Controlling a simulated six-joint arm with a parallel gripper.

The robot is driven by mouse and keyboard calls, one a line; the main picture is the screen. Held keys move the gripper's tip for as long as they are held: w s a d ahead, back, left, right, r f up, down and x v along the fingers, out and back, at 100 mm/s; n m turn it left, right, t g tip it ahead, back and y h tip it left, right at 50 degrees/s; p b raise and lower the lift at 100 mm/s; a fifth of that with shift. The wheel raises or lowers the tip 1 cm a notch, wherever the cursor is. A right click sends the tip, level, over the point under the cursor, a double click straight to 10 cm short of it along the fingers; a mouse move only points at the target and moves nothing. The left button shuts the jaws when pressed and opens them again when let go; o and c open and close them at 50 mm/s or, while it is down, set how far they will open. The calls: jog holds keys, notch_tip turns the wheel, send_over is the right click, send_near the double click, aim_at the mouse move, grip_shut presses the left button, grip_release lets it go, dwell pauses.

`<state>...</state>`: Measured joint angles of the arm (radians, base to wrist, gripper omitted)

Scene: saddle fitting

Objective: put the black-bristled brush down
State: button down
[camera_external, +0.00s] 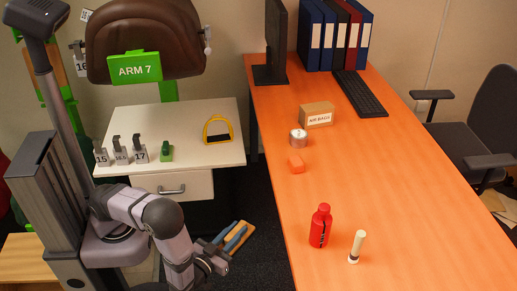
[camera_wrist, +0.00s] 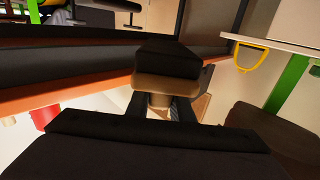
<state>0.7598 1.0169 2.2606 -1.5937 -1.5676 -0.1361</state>
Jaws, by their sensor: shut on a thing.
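The black-bristled brush shows in the wrist view, with a dark bristle block (camera_wrist: 168,60) on a tan wooden back (camera_wrist: 165,88). My gripper (camera_wrist: 160,106) is shut on its short tan handle, one dark finger on either side. The bristles point away from the fingers. In the external view my gripper (camera_external: 211,262) is low at the bottom, between the white side table (camera_external: 205,118) and the orange desk (camera_external: 340,190). I cannot clearly make out the brush there.
An orange block (camera_external: 296,164), tin (camera_external: 298,138) and box (camera_external: 317,115) are farther back.

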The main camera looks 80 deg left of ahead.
aim_at(235, 229)
notch_tip(235, 229, up, 19)
jog(key=m+t+h+p, duration=0.3)
jog(key=m+h+p, duration=0.1)
jog(key=p, duration=1.7)
jog(key=shift+s+d+f+t+h, duration=0.2)
jog(key=shift+s+t+h, duration=0.1)
jog(key=shift+t, duration=0.1)
